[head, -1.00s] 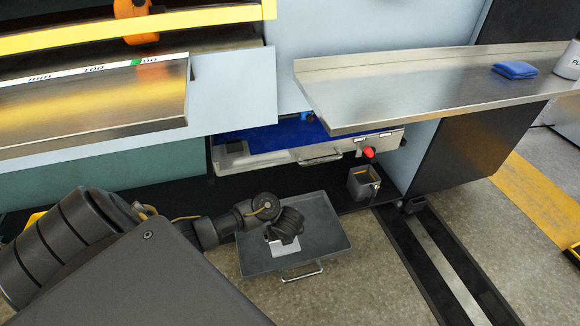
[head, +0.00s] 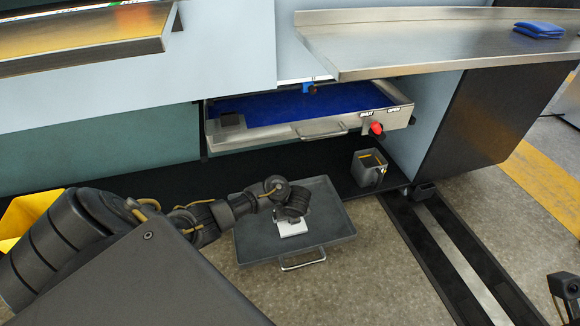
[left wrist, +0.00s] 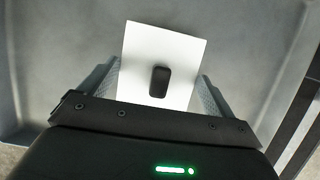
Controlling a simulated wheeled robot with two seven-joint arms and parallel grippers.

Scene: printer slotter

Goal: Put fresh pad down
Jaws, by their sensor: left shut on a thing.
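My left gripper (head: 293,212) is shut on a white square pad (head: 292,229) over the grey tray (head: 335,236) on the floor. In the left wrist view the pad (left wrist: 140,55) lies between the two fingers (left wrist: 158,92), with a small dark tab at its middle. I cannot tell whether the pad touches the tray. Above and behind, a metal drawer (head: 270,139) with a blue bed (head: 275,105) stands out of the machine. A dark block (head: 231,120) sits in its left corner. My right gripper is not in view; part of my right arm shows at the lower right edge.
A red knob (head: 376,128) by SHUT and OPEN labels is on the drawer front. A small grey bin (head: 368,170) stands right of the tray. A steel shelf (head: 420,45) with a folded blue cloth (head: 539,29) overhangs the drawer's right side. A floor rail (head: 455,255) runs at right.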

